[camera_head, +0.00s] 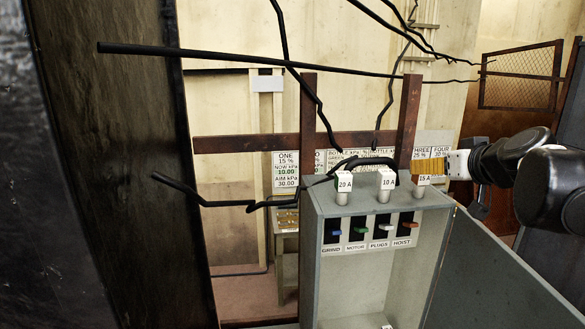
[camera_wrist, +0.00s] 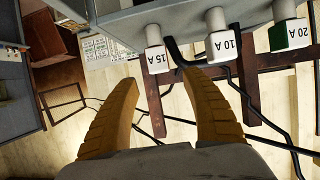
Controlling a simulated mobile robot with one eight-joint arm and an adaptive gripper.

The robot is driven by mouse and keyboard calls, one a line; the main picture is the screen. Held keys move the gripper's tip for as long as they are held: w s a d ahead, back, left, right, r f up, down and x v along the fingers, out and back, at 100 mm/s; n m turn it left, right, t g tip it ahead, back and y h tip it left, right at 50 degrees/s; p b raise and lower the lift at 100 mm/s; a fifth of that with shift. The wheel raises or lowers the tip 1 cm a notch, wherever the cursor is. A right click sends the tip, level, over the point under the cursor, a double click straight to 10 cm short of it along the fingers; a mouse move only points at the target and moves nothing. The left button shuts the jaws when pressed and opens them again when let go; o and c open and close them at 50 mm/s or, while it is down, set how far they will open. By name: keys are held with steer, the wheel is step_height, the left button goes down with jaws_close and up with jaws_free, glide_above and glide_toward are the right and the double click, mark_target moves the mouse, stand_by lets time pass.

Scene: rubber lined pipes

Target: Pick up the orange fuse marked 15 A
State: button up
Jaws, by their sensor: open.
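The fuse marked 15 A (camera_head: 424,180) stands at the right end of the row on top of the grey fuse box (camera_head: 318,235). Its marked face looks white; I cannot make out orange on it. In the wrist view the open fingers (camera_wrist: 160,80) point at the 15 A fuse (camera_wrist: 156,58), which lies just beyond the gap between the tips. The fingers look empty. The 10 A fuse (camera_head: 386,180) and the 20 A fuse (camera_head: 343,184) stand to its left.
A black cable (camera_head: 365,161) arches behind the fuses, and black rods cross the space behind and left. The box's open door (camera_head: 490,270) spreads right.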

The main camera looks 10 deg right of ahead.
mark_target(420, 182)
steer(key=p+x, duration=0.1)
steer(key=x, duration=0.4)
steer(key=shift+f, duration=0.15)
steer(key=shift+s, duration=0.2)
steer(key=c, duration=0.4)
jaws_close()
